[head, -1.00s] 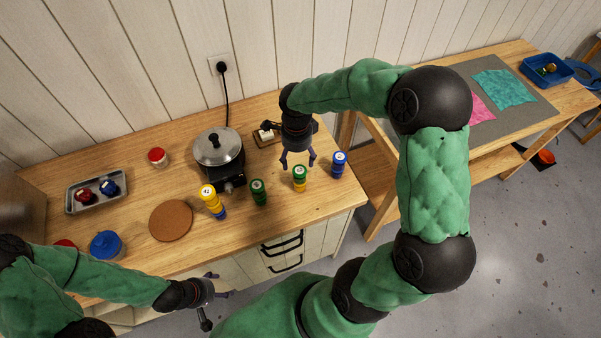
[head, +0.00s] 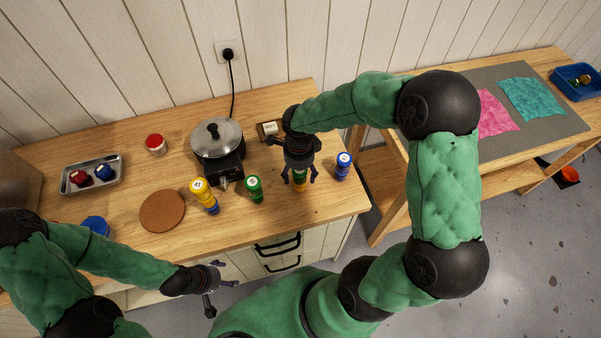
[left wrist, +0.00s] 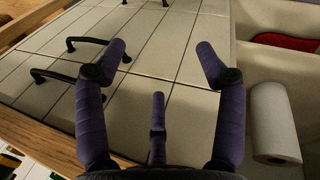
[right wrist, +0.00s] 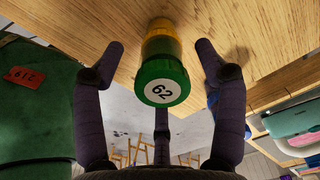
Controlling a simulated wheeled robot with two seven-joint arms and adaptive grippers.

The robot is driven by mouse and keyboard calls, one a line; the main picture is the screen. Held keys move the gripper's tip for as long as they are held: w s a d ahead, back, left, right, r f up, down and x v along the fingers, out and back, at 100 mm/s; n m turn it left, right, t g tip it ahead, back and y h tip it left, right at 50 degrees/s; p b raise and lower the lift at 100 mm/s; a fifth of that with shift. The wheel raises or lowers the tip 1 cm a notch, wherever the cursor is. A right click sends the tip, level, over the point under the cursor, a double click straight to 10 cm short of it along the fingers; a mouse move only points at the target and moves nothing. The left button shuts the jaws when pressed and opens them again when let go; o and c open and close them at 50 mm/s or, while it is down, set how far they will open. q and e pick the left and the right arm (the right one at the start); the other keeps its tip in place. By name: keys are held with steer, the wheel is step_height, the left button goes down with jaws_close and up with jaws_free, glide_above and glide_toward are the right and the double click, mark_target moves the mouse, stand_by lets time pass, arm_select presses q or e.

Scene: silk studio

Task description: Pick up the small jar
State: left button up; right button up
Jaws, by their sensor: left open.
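A small green-capped jar (head: 299,186) with a yellow part below stands on the wooden counter, partly hidden by my right gripper (head: 299,176). The right wrist view shows its green lid with the label 62 (right wrist: 162,80) between my spread fingers (right wrist: 163,48). The right gripper is open around the jar, with a visible gap on each side. Other small jars stand in the row: yellow and blue (head: 203,195), green (head: 254,189) and blue (head: 343,166). My left gripper (head: 227,274) is open and empty in front of the counter drawers, also seen in the left wrist view (left wrist: 160,52).
A lidded pot on a black burner (head: 217,143) stands behind the row. A cork mat (head: 162,211), a red-lidded jar (head: 155,144), a metal tray (head: 92,187) and a blue-topped container (head: 96,225) are to the left.

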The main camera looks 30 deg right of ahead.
steer(key=shift+d, duration=0.1)
steer(key=c, duration=1.2)
steer(key=shift+r, duration=0.15)
